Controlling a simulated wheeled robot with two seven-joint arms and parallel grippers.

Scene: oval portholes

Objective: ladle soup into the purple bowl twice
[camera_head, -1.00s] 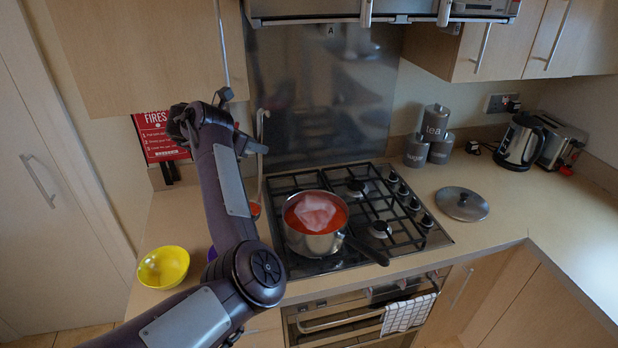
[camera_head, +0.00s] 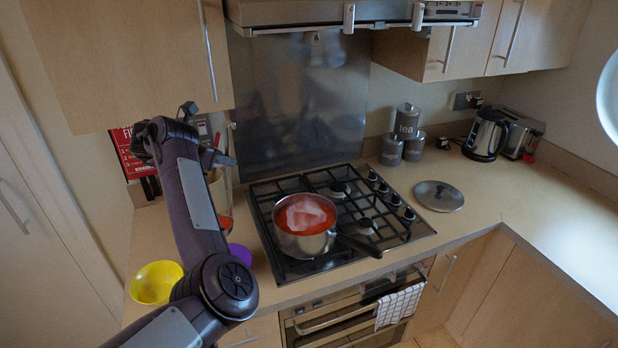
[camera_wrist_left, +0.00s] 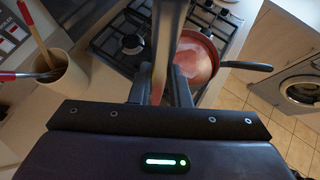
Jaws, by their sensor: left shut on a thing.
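A steel pot (camera_head: 304,240) of red soup stands on the hob's front left burner, its black handle pointing right. It also shows in the wrist view (camera_wrist_left: 196,60). The purple bowl (camera_head: 241,253) sits on the counter left of the hob, partly hidden behind my arm. My left gripper (camera_head: 226,158) is shut on the ladle's upright handle (camera_wrist_left: 165,45). The ladle's scoop (camera_head: 226,222), with red in it, hangs left of the hob, just above and behind the purple bowl in the picture. My right gripper is not in view.
A yellow bowl (camera_head: 157,283) stands at the counter's left front. A pot lid (camera_head: 439,196) lies right of the hob (camera_head: 390,236). Canisters (camera_head: 407,122), a kettle (camera_head: 486,135) and a toaster (camera_head: 522,136) stand at the back. A utensil pot (camera_wrist_left: 62,82) shows in the wrist view.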

